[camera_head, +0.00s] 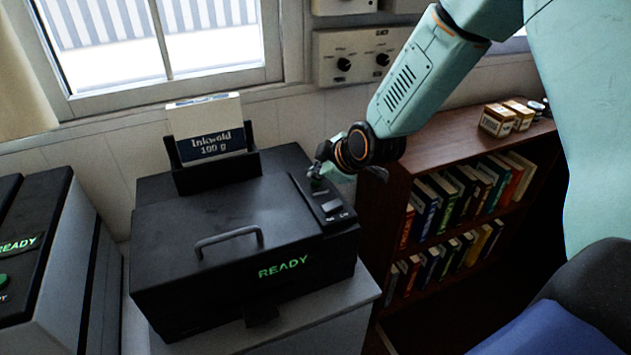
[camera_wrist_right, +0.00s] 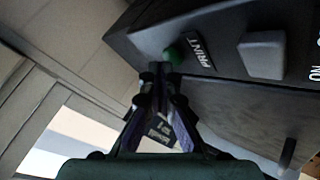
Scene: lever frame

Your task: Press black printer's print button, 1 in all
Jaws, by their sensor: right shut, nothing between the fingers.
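The black printer (camera_head: 190,228) stands on a pale cabinet, with a lit green READY on its front and a paper pack labelled Inkwald (camera_head: 207,132) upright at its back. Its control panel (camera_head: 325,205) is on the right side of the top. In the right wrist view the green print button (camera_wrist_right: 171,54) sits beside a PRINT label (camera_wrist_right: 201,53). My right gripper (camera_head: 319,178) is shut and empty. Its fingertips (camera_wrist_right: 160,68) are right at the green button and overlap its edge in the wrist view; I cannot tell whether they touch. My left gripper is not in view.
Another dark machine (camera_head: 30,245) with a READY light stands at the left. A bookshelf (camera_head: 445,140) with books and small boxes is at the right. A wall panel with knobs (camera_head: 355,55) hangs behind. A grey square key (camera_wrist_right: 262,55) is near the green button.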

